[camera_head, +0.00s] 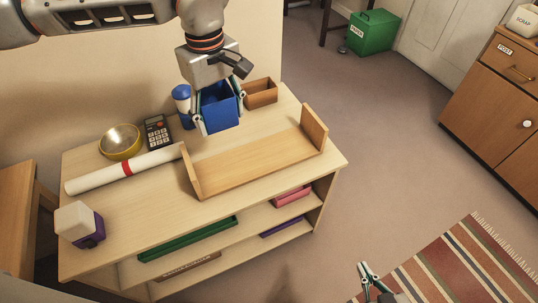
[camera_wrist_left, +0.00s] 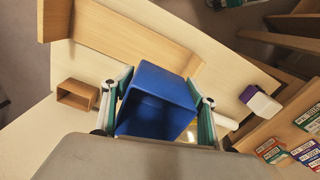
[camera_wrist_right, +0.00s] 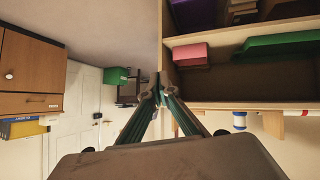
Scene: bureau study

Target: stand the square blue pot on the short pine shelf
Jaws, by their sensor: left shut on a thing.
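The square blue pot (camera_head: 218,108) is held in my left gripper (camera_head: 217,112), above the back of the cabinet top. In the left wrist view the pot (camera_wrist_left: 157,100) sits between the two fingers (camera_wrist_left: 160,110), one on each side. The short pine shelf (camera_head: 250,155), a plank with an upright board at each end, lies on the cabinet top in front of the pot. It also shows in the left wrist view (camera_wrist_left: 130,35), beyond the pot. My right gripper (camera_head: 368,272) is empty, low beside the cabinet; its fingertips meet in the right wrist view (camera_wrist_right: 161,88).
On the cabinet top (camera_head: 130,210) are a blue cup (camera_head: 182,98), a calculator (camera_head: 157,132), a yellow bowl (camera_head: 120,142), a rolled paper (camera_head: 120,171), a small wooden box (camera_head: 261,93) and a white-and-purple block (camera_head: 78,224). A striped rug (camera_head: 460,265) lies at right.

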